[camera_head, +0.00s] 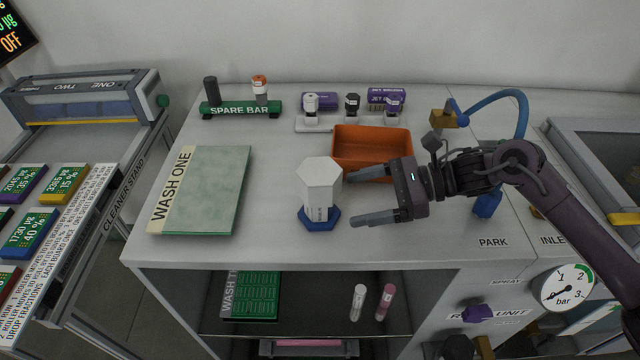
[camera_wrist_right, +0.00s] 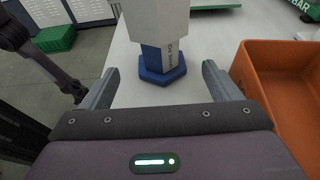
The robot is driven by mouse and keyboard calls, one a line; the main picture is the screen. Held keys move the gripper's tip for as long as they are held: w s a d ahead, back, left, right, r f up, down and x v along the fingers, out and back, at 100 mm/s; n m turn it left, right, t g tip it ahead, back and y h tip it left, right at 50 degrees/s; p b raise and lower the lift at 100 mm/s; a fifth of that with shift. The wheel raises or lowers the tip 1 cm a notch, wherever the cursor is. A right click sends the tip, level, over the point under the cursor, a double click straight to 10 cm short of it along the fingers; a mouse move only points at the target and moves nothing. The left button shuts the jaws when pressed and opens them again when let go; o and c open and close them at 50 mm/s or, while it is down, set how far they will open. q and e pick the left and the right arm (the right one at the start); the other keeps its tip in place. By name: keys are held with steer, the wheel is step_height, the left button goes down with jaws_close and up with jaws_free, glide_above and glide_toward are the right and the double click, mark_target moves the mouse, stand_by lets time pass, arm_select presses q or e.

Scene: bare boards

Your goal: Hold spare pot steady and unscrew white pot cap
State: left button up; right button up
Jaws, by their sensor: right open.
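A pot with a large white six-sided top (camera_head: 321,180) and a blue six-sided foot (camera_head: 319,222) stands upright on the bench. It also shows in the right wrist view, its blue foot (camera_wrist_right: 163,70) ahead of my fingers and its top cut off. My right gripper (camera_head: 353,199) is open and empty, just right of the pot, fingers pointing at it and apart from it. The SPARE BAR (camera_head: 240,109) at the back holds a dark piece (camera_head: 210,91) and a white piece with an orange top (camera_head: 260,86). My left gripper is not seen.
An orange bin (camera_head: 372,139) stands behind my right gripper. A green WASH ONE board (camera_head: 205,190) lies left of the pot. Small capped bottles (camera_head: 352,104) stand at the back. A blue hose (camera_head: 500,97) is at the right. Bench is clear between board and pot.

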mark_target(336, 212)
steer(key=p+x, duration=0.1)
steer(key=x, duration=0.1)
steer(key=shift+a, duration=0.45)
steer(key=a+f+b, duration=0.1)
steer(key=a+b, duration=0.1)
steer(key=shift+f+b, duration=0.3)
steer(key=shift+b, duration=0.05)
steer(key=shift+a+b, duration=0.8)
steer(key=shift+a, duration=0.2)
steer(key=c, duration=1.3)
steer(key=shift+c, duration=0.2)
steer(key=o, duration=0.9)
steer(key=shift+c, duration=0.2)
